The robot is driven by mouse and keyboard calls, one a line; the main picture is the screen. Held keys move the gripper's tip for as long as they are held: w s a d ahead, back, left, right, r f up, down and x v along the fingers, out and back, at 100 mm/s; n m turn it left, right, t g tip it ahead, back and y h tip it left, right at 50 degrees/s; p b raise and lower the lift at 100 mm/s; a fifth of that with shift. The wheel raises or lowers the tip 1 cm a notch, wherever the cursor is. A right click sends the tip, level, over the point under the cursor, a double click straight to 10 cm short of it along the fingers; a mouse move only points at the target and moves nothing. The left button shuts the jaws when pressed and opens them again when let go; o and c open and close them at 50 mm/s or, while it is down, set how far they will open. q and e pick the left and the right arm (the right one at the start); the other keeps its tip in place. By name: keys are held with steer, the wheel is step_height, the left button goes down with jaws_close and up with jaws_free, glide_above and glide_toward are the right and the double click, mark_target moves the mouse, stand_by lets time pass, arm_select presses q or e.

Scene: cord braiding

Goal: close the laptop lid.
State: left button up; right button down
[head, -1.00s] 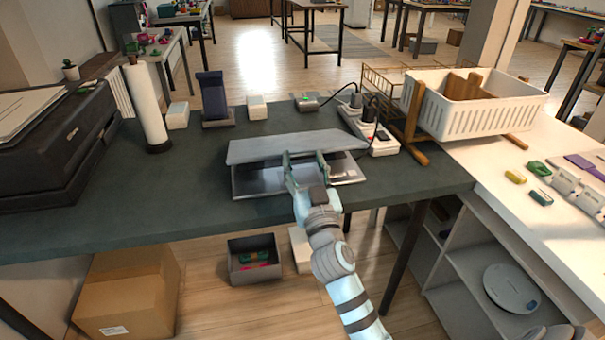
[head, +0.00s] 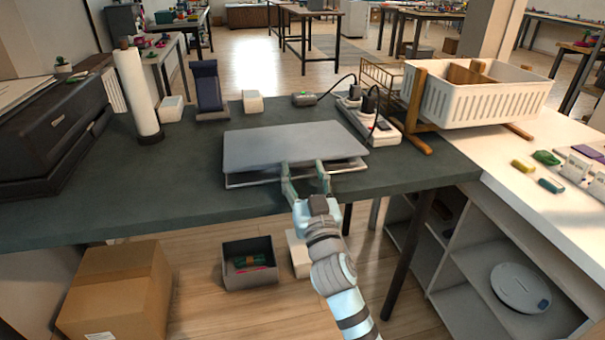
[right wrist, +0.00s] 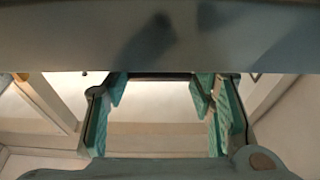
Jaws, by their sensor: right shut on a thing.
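The grey laptop's lid (head: 290,145) lies low and almost flat over its base (head: 347,168) on the dark table in the head view. A narrow gap still shows between lid and base along the near edge. My right gripper (head: 306,168) is at the middle of that near edge, shut on the lid, with its fingers standing apart. In the right wrist view the two green-padded fingers (right wrist: 160,88) reach up to a grey slab, the lid (right wrist: 160,35), across the top. The keyboard is hidden under the lid. My left gripper is not in view.
A power strip (head: 366,120) with plugs and cables stands right of the laptop, beside a white basket (head: 470,97) on a wooden stand. A paper roll (head: 138,95) and a black printer (head: 50,140) stand left.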

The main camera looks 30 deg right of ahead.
steer(key=c, duration=0.7)
jaws_free()
steer(key=shift+w+d+f, duration=0.1)
steer(key=shift+f, duration=0.05)
step_height(320, 180, up, 10)
steer(key=shift+r, duration=0.1)
